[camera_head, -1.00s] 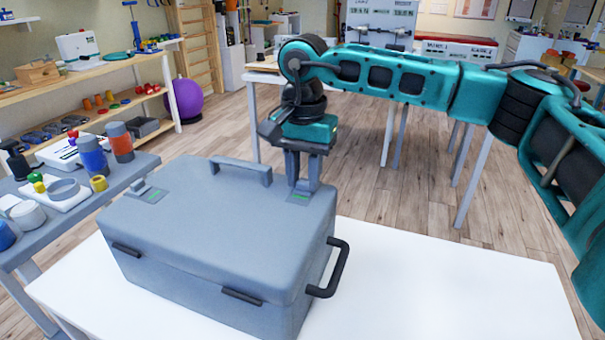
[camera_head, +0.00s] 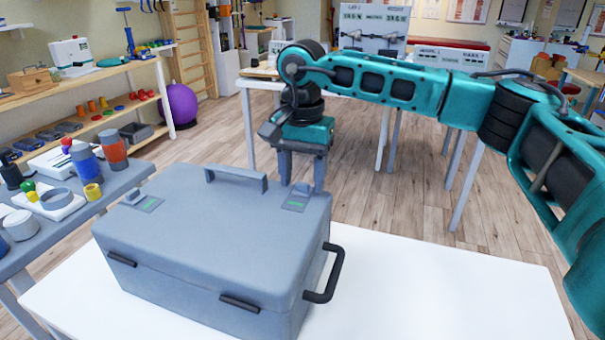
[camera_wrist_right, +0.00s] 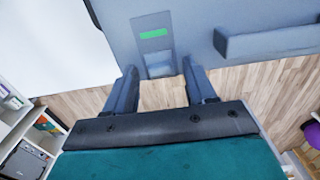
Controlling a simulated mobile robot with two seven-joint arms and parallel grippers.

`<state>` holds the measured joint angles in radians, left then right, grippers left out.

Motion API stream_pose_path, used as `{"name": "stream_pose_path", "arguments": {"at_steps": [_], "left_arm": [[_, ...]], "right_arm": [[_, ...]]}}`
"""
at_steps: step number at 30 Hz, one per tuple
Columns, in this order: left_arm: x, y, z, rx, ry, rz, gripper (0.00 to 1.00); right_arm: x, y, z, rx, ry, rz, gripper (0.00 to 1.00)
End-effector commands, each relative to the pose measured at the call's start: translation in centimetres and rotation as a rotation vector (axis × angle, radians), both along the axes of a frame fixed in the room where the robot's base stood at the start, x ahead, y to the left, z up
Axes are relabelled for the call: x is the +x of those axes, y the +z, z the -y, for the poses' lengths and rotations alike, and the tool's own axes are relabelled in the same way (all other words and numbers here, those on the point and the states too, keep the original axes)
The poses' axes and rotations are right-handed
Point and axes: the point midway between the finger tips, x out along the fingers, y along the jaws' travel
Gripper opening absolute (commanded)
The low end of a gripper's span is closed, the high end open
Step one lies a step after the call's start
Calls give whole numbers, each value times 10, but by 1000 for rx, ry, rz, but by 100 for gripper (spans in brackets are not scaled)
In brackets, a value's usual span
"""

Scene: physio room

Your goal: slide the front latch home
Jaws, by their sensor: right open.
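A grey-blue case (camera_head: 210,240) stands closed on a white table. Two latch plates with green marks lie on its lid by the far edge: a left one (camera_head: 145,203) and a right one (camera_head: 297,197). My right gripper (camera_head: 303,186) points down at the far edge, at the right latch. In the right wrist view this latch (camera_wrist_right: 153,33) shows a green strip and a paler tab (camera_wrist_right: 159,64) at the edge. My open right gripper (camera_wrist_right: 160,75) has one finger on each side of the tab; contact cannot be told. My left gripper is out of view.
The case has a lid handle (camera_head: 236,180) between the latches and a black side handle (camera_head: 326,277) at right. The white table (camera_head: 430,290) is clear right of the case. A side table (camera_head: 120,190) with cups and jars stands at left.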

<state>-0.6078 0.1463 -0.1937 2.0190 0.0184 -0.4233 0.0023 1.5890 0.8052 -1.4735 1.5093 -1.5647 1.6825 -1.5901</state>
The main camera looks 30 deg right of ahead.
Motion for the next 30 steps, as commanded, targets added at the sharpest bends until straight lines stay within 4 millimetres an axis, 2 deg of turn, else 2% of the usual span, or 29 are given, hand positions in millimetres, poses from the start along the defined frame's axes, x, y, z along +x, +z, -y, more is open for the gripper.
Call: {"name": "stream_pose_path", "arguments": {"at_steps": [5, 12, 18, 23, 30], "left_arm": [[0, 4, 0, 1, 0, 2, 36], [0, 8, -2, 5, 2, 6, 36], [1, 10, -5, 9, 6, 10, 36], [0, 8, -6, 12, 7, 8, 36], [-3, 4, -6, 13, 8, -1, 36]], "right_arm": [[1, 27, -1, 2, 1, 6, 55], [1, 81, -1, 2, 0, 5, 55], [1, 114, 0, 1, 0, 3, 55], [0, 126, 0, 0, 0, 1, 55], [0, 127, 0, 1, 0, 1, 55]]}}
